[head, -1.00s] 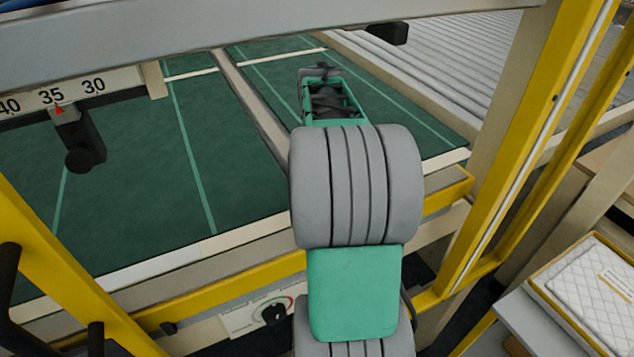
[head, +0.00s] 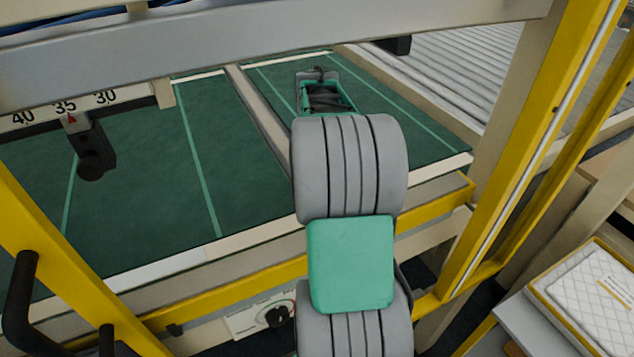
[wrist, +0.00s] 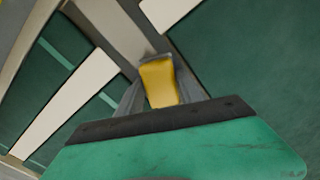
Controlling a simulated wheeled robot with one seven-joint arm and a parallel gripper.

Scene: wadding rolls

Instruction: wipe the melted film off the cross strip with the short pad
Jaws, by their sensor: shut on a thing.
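My gripper (wrist: 152,68) is shut on a small yellow block, which looks like the short pad (wrist: 159,84). The block is between the grey fingers, beyond the green hand. In the wrist view a pale strip (wrist: 62,108) crosses the green bed on the left. It probably is the cross strip, and it also shows at the bed's far side in the head view (head: 205,75). The block appears close to it, but I cannot tell whether they touch. I see no clear melted film. In the head view my arm hides the block and most of the fingers.
A beige divider (head: 262,118) runs front to back along the green bed (head: 150,190). A grey beam (head: 250,50) spans above it, with yellow posts (head: 520,150) at the sides. A black clamp with a knob (head: 92,155) hangs left. A roller conveyor (head: 480,75) lies behind.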

